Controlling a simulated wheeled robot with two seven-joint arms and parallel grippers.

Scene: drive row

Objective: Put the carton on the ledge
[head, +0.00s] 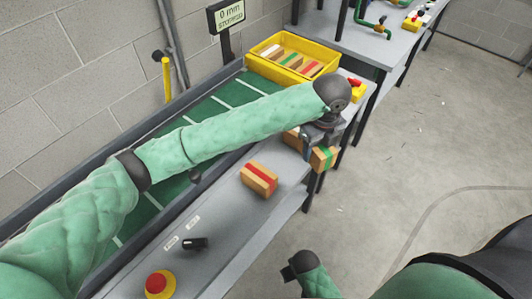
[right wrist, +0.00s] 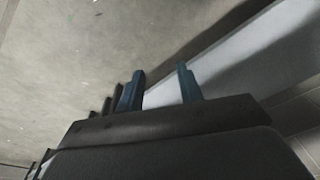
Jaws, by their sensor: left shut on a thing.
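My left gripper (head: 308,142) is shut on a tan carton with a green stripe (head: 323,159) near the outer edge of the grey ledge (head: 222,216). A tan part (head: 291,139) shows on the other side of its fingers; I cannot tell if it is the same carton. Whether the held carton touches the ledge is unclear. Another carton, tan with a red stripe (head: 259,179), lies on the ledge. My right gripper (right wrist: 161,88) shows in the right wrist view, with its fingers apart and nothing between them.
A green belt (head: 205,113) runs behind the ledge, partly hidden by my left arm. A yellow crate (head: 259,67) with several cartons stands at its far end. A red button (head: 158,283) and black knob (head: 195,243) sit on the near ledge. Open floor (head: 400,140) lies right.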

